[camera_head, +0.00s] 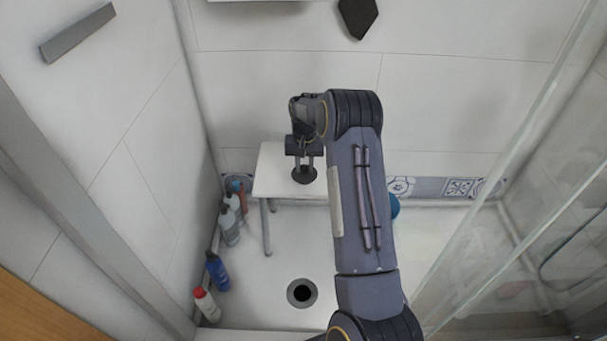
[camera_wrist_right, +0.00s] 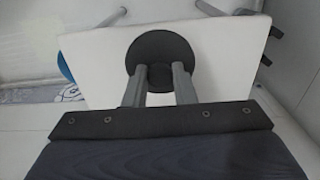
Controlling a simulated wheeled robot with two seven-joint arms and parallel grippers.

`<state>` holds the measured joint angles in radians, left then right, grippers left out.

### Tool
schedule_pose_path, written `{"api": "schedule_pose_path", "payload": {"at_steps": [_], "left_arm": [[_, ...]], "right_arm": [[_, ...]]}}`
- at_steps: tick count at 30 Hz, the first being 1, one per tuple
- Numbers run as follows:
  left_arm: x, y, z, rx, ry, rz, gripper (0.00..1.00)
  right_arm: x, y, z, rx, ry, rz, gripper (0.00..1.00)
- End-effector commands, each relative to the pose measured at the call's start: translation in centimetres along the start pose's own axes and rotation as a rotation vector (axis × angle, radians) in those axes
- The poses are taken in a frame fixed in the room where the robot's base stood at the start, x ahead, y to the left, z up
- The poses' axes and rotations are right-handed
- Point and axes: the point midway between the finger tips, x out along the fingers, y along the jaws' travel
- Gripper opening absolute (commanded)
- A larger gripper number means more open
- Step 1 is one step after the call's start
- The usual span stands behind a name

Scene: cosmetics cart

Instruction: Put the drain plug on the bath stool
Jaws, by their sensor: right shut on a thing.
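The drain plug (camera_head: 305,175) is a dark round disc with a small grip. My right gripper (camera_head: 305,158) is shut on it. In the right wrist view the plug (camera_wrist_right: 162,60) sits between the two grey fingertips of the right gripper (camera_wrist_right: 160,76), in front of the white stool top. The bath stool (camera_head: 270,176) is white with grey legs and stands against the back wall; my right arm hides its right part. The stool top (camera_wrist_right: 225,60) also shows in the wrist view. I cannot tell whether the plug touches the stool top. My left gripper is not in view.
Several bottles stand along the left wall, among them a blue one (camera_head: 217,271) and a white one with a red cap (camera_head: 206,304). An open drain hole (camera_head: 301,293) lies in the shower floor. A glass panel (camera_head: 500,170) stands at the right. A blue object (camera_head: 394,206) is partly behind my arm.

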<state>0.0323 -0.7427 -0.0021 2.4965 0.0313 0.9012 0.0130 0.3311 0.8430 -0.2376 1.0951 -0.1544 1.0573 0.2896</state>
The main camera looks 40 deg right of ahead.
Motion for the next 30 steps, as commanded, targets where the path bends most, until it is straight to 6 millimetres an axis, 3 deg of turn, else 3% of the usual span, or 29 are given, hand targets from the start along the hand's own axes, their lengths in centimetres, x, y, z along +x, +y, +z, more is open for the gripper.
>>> {"api": "schedule_pose_path", "payload": {"at_steps": [7,12,24,25,30], "left_arm": [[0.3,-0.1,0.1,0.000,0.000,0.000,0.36],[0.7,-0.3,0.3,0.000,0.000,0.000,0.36],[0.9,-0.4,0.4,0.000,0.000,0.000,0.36],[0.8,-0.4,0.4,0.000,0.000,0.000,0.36],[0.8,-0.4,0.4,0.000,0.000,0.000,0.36]], "right_arm": [[1.6,-0.3,-1.2,0.000,-0.001,-0.001,0.01],[4.1,-0.3,-1.1,-0.001,-0.001,-0.001,0.01],[4.7,-0.3,-1.1,-0.001,0.000,-0.001,0.01],[4.6,-0.3,-1.1,-0.001,0.000,-0.001,0.26],[4.6,-0.3,-1.1,-0.001,0.000,-0.001,0.46]]}}
